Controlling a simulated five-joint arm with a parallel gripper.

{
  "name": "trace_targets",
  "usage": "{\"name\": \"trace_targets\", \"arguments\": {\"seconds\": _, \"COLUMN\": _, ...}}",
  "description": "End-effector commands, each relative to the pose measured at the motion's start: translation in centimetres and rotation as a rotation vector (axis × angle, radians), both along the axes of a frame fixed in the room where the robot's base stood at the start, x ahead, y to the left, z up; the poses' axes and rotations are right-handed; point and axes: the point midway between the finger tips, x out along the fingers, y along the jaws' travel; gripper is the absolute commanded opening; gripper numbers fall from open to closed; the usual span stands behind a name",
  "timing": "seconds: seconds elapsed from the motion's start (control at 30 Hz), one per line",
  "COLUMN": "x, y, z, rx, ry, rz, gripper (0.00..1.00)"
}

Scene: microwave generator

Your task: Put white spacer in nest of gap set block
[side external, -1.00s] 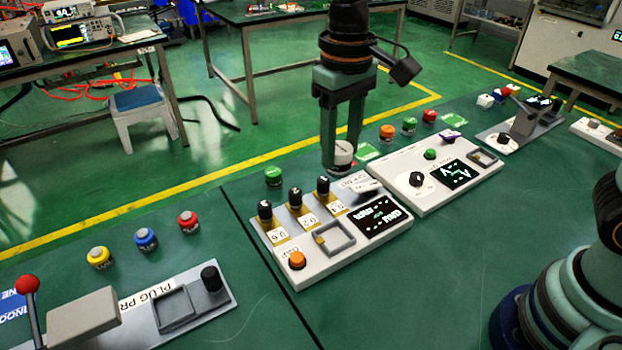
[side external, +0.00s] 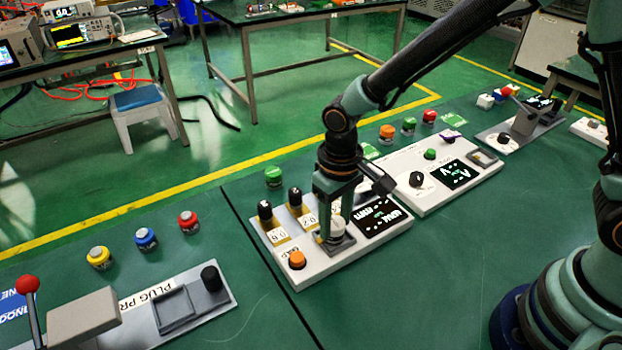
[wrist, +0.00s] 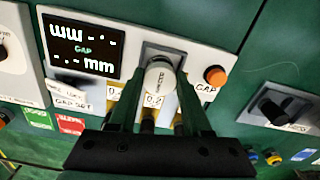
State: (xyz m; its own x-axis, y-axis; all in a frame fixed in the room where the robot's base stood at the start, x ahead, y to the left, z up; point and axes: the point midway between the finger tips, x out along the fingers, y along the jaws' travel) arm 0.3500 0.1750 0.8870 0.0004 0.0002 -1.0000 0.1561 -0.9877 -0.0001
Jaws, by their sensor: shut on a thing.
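The white spacer (side external: 338,228) is held between the fingers of my gripper (side external: 336,232), which is shut on it. It also shows in the wrist view (wrist: 158,80), upright with dark lettering on its side. The gap set block is a white panel (side external: 322,268) with a display. Its nest is a grey square frame (side external: 347,246); the nest's far edge shows in the wrist view (wrist: 165,50). The spacer is at the nest, over or inside the frame; the fingers hide whether its base touches the floor.
Black-topped pegs (side external: 265,210) stand on the block behind my gripper, one hidden by it. An orange button (side external: 297,259) is left of the nest, the display (side external: 378,217) right. A second white panel (side external: 425,195) lies beyond. A plug press (side external: 150,305) is at lower left.

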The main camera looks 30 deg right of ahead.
Motion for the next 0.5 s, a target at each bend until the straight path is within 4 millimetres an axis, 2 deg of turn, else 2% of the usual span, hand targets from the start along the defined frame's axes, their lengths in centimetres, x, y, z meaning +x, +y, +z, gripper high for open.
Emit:
{"name": "trace_targets", "arguments": {"seconds": 0.4, "x": 0.02, "y": 0.01, "z": -0.55, "rx": 0.000, "ry": -0.001, "rz": 0.000, "gripper": 0.00}}
{"name": "trace_targets", "arguments": {"seconds": 0.43, "x": 0.01, "y": 0.00, "z": -0.60, "rx": 0.000, "ry": -0.001, "rz": 0.000, "gripper": 0.52}}
{"name": "trace_targets", "arguments": {"seconds": 0.5, "x": 0.02, "y": 0.01, "z": -0.56, "rx": 0.000, "ry": -0.001, "rz": 0.000, "gripper": 0.79}}
